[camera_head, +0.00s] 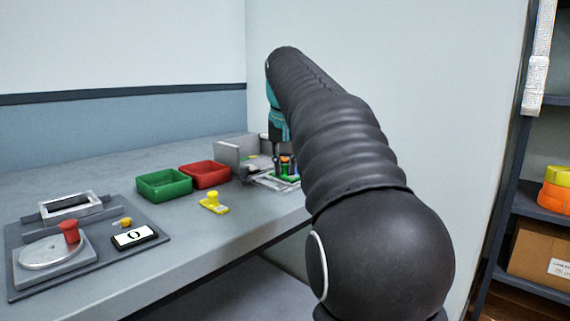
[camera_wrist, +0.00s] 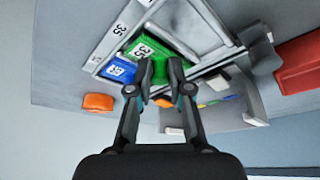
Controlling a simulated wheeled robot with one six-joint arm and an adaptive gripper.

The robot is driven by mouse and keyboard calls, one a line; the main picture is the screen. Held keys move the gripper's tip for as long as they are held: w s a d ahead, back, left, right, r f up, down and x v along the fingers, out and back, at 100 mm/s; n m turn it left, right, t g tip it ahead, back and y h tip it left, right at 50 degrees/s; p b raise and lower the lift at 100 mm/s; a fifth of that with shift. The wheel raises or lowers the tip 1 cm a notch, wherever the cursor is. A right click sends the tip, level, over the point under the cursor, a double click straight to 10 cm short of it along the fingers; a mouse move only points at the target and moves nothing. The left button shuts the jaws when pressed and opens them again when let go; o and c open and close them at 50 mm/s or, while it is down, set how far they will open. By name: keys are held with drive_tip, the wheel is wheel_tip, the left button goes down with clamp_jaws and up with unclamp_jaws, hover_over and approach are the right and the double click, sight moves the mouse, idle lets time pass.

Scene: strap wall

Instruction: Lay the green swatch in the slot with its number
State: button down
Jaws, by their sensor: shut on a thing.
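The green swatch (camera_wrist: 145,48) bears a number that looks like 35 and shows just beyond my fingertips in the wrist view. My gripper (camera_wrist: 160,72) is shut on it, its fingers covering the part they grip. The swatch is over or in a pale slotted frame (camera_wrist: 196,20); I cannot tell whether it touches the bottom. A label reading 35 (camera_wrist: 119,30) lies on the frame beside the swatch. A blue swatch (camera_wrist: 120,69) with a number sits next to the green one. In the head view the green swatch (camera_head: 291,178) is partly hidden by my arm.
A green bin (camera_head: 164,184) and a red bin (camera_head: 205,174) stand left of the frame. A yellow knobbed swatch (camera_head: 214,203) lies on the bench. An orange piece (camera_wrist: 98,102) lies beside the frame. A fixture plate (camera_head: 80,250) with a red knob occupies the near left.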

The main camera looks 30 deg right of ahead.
drive_tip(key=shift+f, duration=0.1)
idle(0.3)
drive_tip(key=c, duration=0.6)
unclamp_jaws()
wheel_tip(320, 180, up, 6)
drive_tip(key=p, duration=0.6)
